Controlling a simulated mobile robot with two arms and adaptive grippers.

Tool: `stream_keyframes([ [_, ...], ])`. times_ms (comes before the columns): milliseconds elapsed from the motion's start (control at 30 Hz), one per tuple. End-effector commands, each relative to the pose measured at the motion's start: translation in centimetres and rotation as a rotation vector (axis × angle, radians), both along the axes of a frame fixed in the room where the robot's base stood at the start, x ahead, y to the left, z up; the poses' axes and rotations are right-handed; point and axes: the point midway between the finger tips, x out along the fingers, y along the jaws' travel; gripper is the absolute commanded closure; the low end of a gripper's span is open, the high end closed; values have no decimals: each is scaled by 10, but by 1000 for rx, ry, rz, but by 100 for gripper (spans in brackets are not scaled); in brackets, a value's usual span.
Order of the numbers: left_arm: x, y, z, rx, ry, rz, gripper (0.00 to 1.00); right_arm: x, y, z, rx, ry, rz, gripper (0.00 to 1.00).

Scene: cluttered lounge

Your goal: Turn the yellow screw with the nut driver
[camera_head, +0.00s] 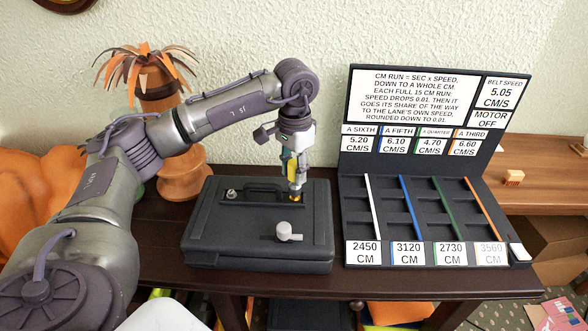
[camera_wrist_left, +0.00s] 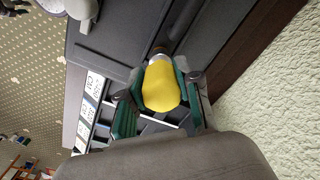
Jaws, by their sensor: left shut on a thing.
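My left gripper (camera_head: 291,168) points down over a black case (camera_head: 210,238) and is shut on the nut driver. The driver's yellow handle (camera_wrist_left: 160,88) sits between the green-sided fingers in the left wrist view, with a short metal part beyond it. In the head view the driver stands roughly upright, its metal lower end (camera_head: 295,188) over the back right of the case lid. A small yellow screw (camera_head: 296,198) shows right at that end; the driver hides most of it, and I cannot tell how fully it is seated. My right gripper is not in view.
The lid also carries a white knob (camera_head: 288,232) at the front and a metal screw (camera_head: 231,194) at the back left. A black lane board (camera_head: 352,215) with an upright sign stands close on the right. A wooden vase (camera_head: 180,180) stands behind my arm. The wall is close behind.

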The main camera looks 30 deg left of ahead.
Motion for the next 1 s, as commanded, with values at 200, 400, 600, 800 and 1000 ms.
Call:
stream_keyframes([
  [200,0,0,-1,0,-1,0,100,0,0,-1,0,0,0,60],
  [400,0,0,-5,0,-1,0,100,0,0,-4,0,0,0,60],
  [600,0,0,-9,0,-1,0,100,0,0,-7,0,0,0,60],
  [800,0,0,-13,0,-1,0,100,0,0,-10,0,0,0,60],
  [1000,0,0,-17,0,-1,0,100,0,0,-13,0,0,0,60],
])
